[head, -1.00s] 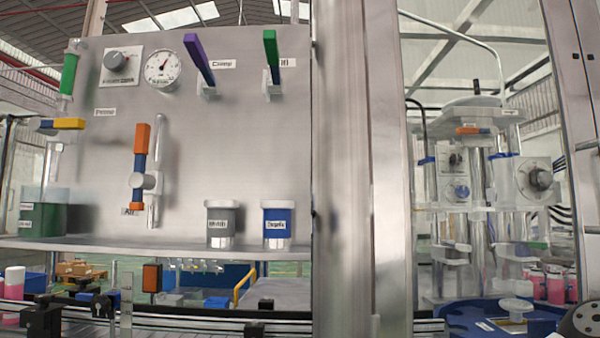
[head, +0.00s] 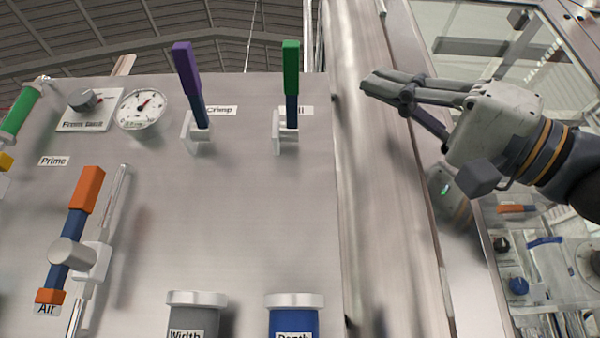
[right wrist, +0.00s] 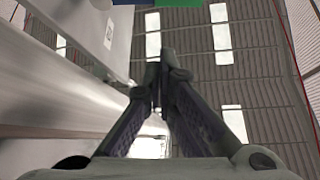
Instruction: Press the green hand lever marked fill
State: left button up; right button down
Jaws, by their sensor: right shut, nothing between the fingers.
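The green hand lever (head: 291,70) marked fill stands upright on the metal panel in the head view, its label partly hidden behind its blue stem. My right gripper (head: 366,84) is shut and empty, to the right of the green lever and apart from it, in front of the metal post. Its fingers point left toward the lever. In the right wrist view the closed fingers (right wrist: 155,68) point up the picture, and a green piece (right wrist: 180,3), likely the lever's handle, shows at the top edge. My left gripper is not in view.
A purple lever (head: 187,70) marked Crimp stands left of the green one. An orange Air lever (head: 85,190), a gauge (head: 141,108) and a knob share the panel (head: 220,220). Grey and blue knobs (head: 294,318) sit below. The metal post (head: 375,200) borders the panel.

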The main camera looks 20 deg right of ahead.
notch_tip(320, 180, up, 7)
jog(key=p, duration=0.3)
send_over(288, 98)
jog(key=s+d, duration=0.3)
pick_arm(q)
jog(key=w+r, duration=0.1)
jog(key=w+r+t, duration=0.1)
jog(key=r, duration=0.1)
pick_arm(e)
notch_tip(288, 98, down, 4)
jog(key=shift+f, duration=0.25)
jog(key=shift+a, duration=0.1)
